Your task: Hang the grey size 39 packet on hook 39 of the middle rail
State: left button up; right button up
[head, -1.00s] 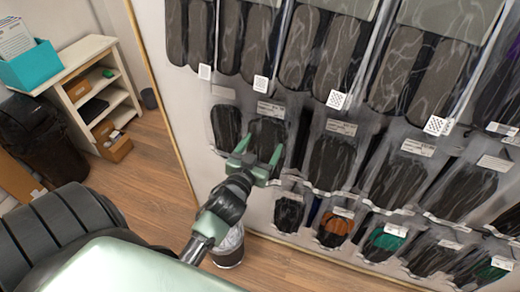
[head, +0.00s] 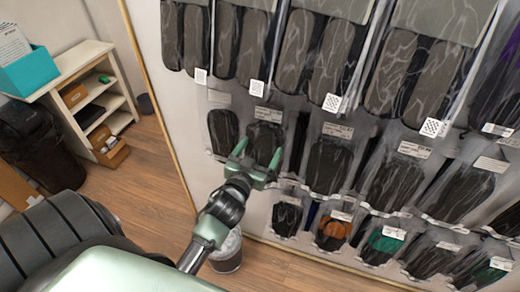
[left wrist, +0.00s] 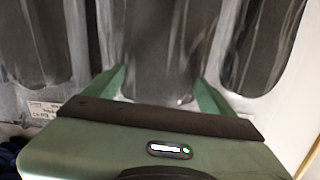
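My left gripper (head: 258,153) is open in front of the second packet from the left in the middle row. This packet (head: 264,136) is clear with dark grey insoles and a white label at its top. It hangs on the wall, and the fingers stand on either side of its lower part. In the left wrist view the two green fingers (left wrist: 160,88) are spread, with the dark insole (left wrist: 160,50) between them. I cannot tell whether they touch it. The size print is too small to read, and the hooks and middle rail are hidden. My right gripper is not in view.
Larger grey insole packets (head: 309,52) hang in the row above. Smaller packets, one with orange insoles (head: 334,231), hang below. A waste bin (head: 228,253) stands on the floor under the wall. A white shelf (head: 100,90) stands at the left.

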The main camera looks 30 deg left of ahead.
pick_arm(q)
jog(key=shift+o, duration=0.7)
jog(key=shift+s, duration=0.15)
jog(key=f+b+v, duration=0.1)
jog(key=b+v, duration=0.1)
jog(key=v, duration=0.4)
jog(key=s+d+f+m+g+h, duration=0.1)
jog(key=s+d+f+g, duration=0.15)
jog(key=f, duration=0.85)
jog(key=s+d+f+g+h, duration=0.1)
jog(key=s+d+f+g, duration=0.2)
jog(key=f, duration=0.7)
jog(key=s+d+f+m+g+h, duration=0.15)
jog(key=s+f, duration=0.25)
jog(key=f, duration=0.7)
jog(key=s+f+m+g, duration=0.1)
jog(key=s+f+g, duration=0.3)
jog(key=s+f, duration=0.6)
jog(key=s+f+g, duration=0.4)
jog(key=s+f, duration=0.6)
jog(key=s, duration=0.9)
jog(key=shift+d+f+m, duration=0.3)
jog(key=shift+d+m, duration=0.05)
